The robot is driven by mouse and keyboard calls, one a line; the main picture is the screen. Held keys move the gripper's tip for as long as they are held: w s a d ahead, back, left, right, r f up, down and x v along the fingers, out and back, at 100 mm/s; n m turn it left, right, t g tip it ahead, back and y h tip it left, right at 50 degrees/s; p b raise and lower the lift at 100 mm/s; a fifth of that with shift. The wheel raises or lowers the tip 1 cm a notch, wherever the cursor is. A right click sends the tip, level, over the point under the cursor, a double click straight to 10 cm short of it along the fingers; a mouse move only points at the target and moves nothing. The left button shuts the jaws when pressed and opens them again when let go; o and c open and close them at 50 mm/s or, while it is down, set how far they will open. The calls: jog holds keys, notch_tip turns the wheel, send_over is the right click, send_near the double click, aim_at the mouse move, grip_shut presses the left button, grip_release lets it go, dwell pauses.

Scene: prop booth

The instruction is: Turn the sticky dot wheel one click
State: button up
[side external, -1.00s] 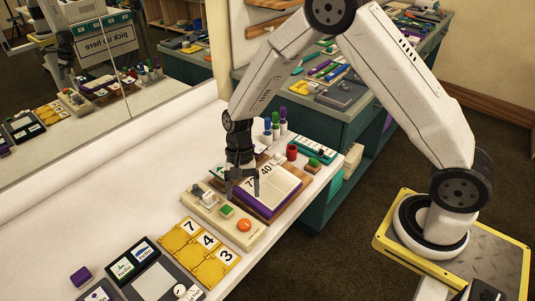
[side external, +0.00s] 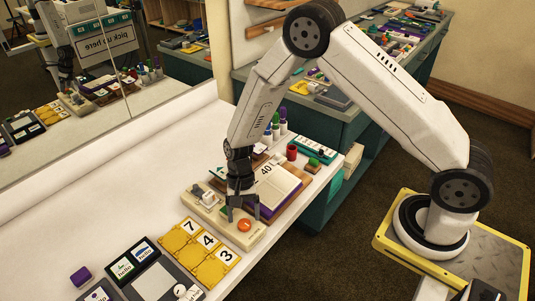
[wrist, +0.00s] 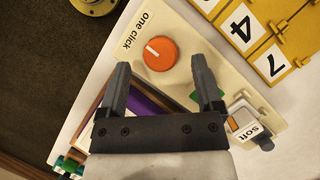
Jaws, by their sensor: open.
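An orange round knob (side external: 244,225) is on a beige board (side external: 256,237). In the wrist view the knob (wrist: 160,54) has a white pointer line, and the words "one click" are printed on the board to its left. The pointer slants toward the upper left there. My gripper (side external: 244,212) is open and empty, pointing down just behind the knob. In the wrist view the knob shows between and slightly beyond the fingertips (wrist: 160,66). I cannot tell the height of the fingertips above the board. A green button (wrist: 194,97) is partly hidden by the right finger.
A grey-white switch labelled "soft" (wrist: 245,124) is on the same board. Yellow number cards (side external: 207,241) lie in front of the board. Bare white table (side external: 90,215) is at the left.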

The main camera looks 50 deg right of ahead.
jog(key=shift+x, duration=0.75)
grip_shut()
jog(key=shift+n, duration=0.4)
jog(key=n+g+h, duration=0.1)
jog(key=n, duration=0.2)
jog(key=shift+w+a, duration=0.1)
jog(key=shift+a, duration=0.05)
jog(key=n+h, duration=0.2)
jog(key=n, duration=0.3)
jog(key=shift+a, duration=0.2)
jog(key=n+h, duration=0.2)
jog(key=n, duration=0.2)
jog(key=shift+a+n, duration=0.1)
jog(key=shift+n, duration=0.2)
jog(key=shift+a+n+t+h, duration=0.1)
jog(key=shift+n+t+h, duration=0.45)
jog(key=shift+n, duration=1.65)
